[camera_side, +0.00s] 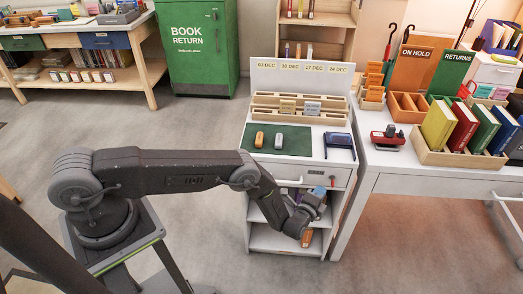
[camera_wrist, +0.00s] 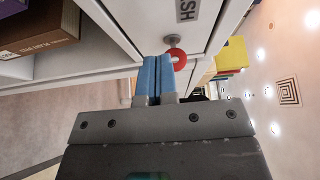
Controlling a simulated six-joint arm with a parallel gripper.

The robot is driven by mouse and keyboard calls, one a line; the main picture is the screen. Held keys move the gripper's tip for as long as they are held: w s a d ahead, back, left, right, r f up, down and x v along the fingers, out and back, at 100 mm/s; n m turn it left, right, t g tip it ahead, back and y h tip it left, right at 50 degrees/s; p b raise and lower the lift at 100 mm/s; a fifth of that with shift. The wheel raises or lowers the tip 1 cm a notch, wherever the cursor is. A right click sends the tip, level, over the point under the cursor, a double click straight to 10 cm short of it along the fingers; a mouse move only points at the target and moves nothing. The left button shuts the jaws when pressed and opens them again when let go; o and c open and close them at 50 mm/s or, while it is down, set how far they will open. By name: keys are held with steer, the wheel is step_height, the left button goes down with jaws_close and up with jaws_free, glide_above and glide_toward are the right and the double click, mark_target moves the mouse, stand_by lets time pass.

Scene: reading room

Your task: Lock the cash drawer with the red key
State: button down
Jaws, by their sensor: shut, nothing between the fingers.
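The cash drawer (camera_side: 285,181) is the white drawer front under the top of the middle cabinet, and it looks closed. Its label (camera_wrist: 187,9) shows the letters "SH" in the wrist view. Below the label is a round grey lock (camera_wrist: 171,40). In the side view my gripper (camera_side: 319,191) is in front of the drawer's right part.
A green mat (camera_side: 262,151) with two small stamps lies on the cabinet top, beside a blue item (camera_side: 340,143). Open shelves (camera_side: 265,237) with books sit below the drawer. A white desk (camera_side: 410,172) stands close on the right. The floor at left is clear.

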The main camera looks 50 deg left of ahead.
steer(key=s+d, duration=0.3)
steer(key=shift+s+d, duration=0.3)
